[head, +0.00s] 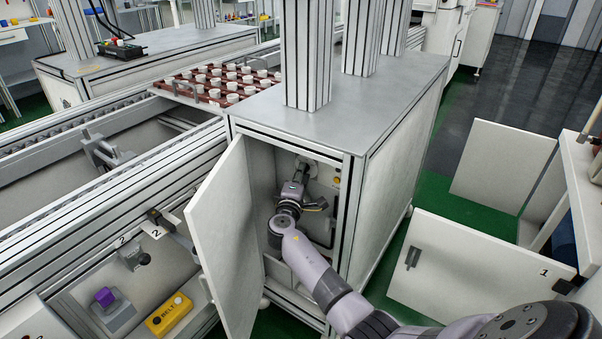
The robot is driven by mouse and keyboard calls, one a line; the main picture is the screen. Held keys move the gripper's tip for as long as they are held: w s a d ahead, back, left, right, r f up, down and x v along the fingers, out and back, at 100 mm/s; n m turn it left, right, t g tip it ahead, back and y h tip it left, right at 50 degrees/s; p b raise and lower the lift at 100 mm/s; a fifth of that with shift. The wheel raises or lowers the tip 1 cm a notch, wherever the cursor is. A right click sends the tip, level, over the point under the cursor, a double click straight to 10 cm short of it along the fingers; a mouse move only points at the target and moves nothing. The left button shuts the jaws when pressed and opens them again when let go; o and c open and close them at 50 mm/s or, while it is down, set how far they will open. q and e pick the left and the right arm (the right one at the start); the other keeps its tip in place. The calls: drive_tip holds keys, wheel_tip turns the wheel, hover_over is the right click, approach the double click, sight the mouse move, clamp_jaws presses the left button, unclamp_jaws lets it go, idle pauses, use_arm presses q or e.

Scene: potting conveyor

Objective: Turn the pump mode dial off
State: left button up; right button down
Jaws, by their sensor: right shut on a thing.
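My right arm reaches from the lower right into an open cabinet (345,205) under a grey worktop. My right gripper (301,172) is at the panel on the cabinet's back wall, shut on the pump mode dial. The gripper and wrist cover the dial, so its pointer and setting cannot be read. A small yellow-orange button or lamp (337,180) shows just right of the gripper. My left gripper is not in view.
The cabinet door (226,240) stands open on the left, close to my arm. A yellow BELT control box (168,315) and a purple knob (105,297) sit lower left. A tray (188,94) of white pots is behind. White panels stand at right.

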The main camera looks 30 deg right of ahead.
idle(0.4)
drive_tip(key=c, duration=1.4)
unclamp_jaws()
drive_tip(key=shift+o, duration=0.2)
drive_tip(key=shift+a, duration=0.1)
drive_tip(key=v, duration=1.2)
drive_tip(key=shift+f, duration=0.1)
